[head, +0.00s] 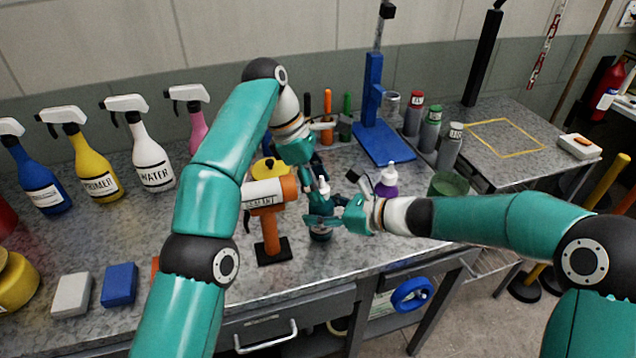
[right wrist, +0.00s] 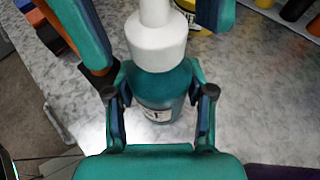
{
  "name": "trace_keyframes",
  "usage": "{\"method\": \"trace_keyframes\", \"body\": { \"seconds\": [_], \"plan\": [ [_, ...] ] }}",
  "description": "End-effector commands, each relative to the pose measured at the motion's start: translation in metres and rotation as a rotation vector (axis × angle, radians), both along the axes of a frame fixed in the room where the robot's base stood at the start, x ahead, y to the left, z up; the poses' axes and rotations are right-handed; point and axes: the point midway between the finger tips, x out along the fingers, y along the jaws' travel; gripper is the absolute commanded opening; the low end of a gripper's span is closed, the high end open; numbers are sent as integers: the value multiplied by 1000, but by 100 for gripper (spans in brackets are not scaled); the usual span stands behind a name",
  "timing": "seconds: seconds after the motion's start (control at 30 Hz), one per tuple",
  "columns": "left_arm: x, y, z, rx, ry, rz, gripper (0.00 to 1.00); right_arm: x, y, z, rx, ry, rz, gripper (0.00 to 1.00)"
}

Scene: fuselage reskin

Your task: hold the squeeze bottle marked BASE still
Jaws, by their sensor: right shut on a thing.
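The teal squeeze bottle (head: 320,235) stands on the bench near its front edge; its white cap and nozzle show large in the right wrist view (right wrist: 157,45). Its label is only partly in sight and I cannot read BASE on it. My right gripper (head: 325,219) is shut on the bottle's body, with one finger on each side in the right wrist view (right wrist: 160,95). My left gripper (head: 314,168) is above the bottle, pointing down. Its fingers stand apart on either side of the white nozzle in the right wrist view, with gaps to it.
An orange and white tool (head: 268,215) on a black base stands close left of the bottle. A purple bottle (head: 387,180) is behind my right gripper. Spray bottles (head: 152,155) line the left, and a blue stand (head: 375,115) is at the back. The front bench edge is near.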

Motion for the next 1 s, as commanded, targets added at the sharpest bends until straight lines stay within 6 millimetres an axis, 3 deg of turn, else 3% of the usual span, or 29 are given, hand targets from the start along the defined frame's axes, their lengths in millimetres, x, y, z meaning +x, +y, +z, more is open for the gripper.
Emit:
{"method": "trace_keyframes", "body": {
  "seconds": [0.63, 1.0],
  "plan": [
    [-1, -1, 0, 1, 5, 15, 60, 0, 0, -1, -1, 2, -3, 12],
    [-2, -1, 1, 2, 6, 154, 60, 1, 0, -1, -1, 2, -3, 12]
  ]
}}
